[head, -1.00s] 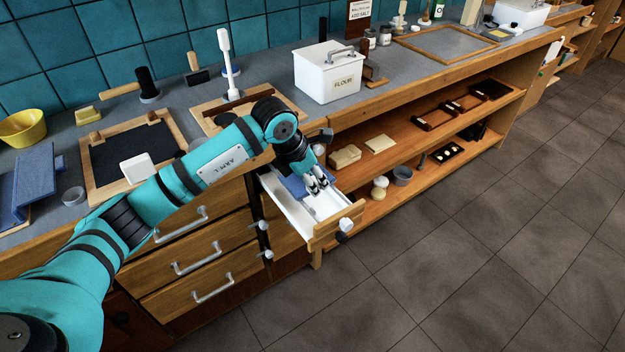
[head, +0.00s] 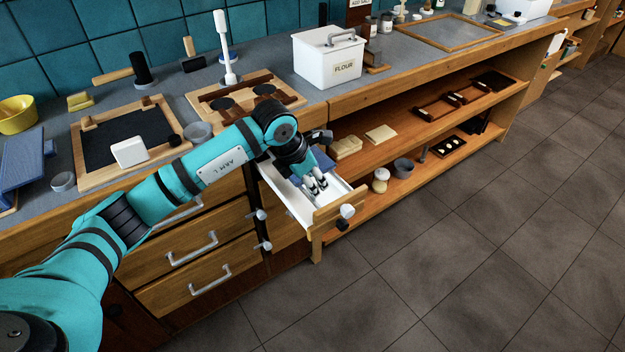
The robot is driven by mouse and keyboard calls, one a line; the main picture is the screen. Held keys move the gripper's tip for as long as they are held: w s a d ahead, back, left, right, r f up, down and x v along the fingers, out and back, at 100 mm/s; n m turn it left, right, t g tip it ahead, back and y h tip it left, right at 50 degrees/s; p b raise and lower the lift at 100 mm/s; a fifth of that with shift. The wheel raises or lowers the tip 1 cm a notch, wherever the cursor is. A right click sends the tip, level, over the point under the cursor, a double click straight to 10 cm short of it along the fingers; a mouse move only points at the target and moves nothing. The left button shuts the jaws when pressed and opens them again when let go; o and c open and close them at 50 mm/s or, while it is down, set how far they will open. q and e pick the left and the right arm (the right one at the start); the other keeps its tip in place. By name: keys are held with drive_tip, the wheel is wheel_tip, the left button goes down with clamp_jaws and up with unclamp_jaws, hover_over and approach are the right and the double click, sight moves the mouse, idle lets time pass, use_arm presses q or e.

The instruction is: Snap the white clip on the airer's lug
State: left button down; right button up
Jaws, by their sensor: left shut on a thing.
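My left gripper (head: 317,188) points down into the open white-lined drawer (head: 290,198) under the counter. Its fingers are closed together on a small pale thing, apparently the white clip; fingers and drawer lining make its shape hard to tell. A blue thing (head: 318,158) lies behind the fingers in the drawer, partly hidden by the wrist. I cannot make out the airer or its lug for certain in the head view. My right gripper is not in view.
The drawer's wooden front (head: 335,213) stands out over the floor. A flour box (head: 325,68), a wooden board with dark discs (head: 215,98) and a framed black panel (head: 120,130) occupy the counter. Open shelves (head: 400,140) hold small items. The floor (head: 470,230) is clear.

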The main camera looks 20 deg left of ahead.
use_arm(q)
drive_tip(key=shift+f, duration=0.2)
idle(0.3)
drive_tip(key=shift+f+b, duration=0.75)
drive_tip(key=shift+b, duration=0.1)
drive_tip(key=shift+f, duration=0.15)
drive_tip(key=shift+f+b, duration=0.3)
drive_tip(key=shift+b, duration=0.1)
drive_tip(key=c, duration=1)
unclamp_jaws()
drive_tip(key=shift+o, duration=0.2)
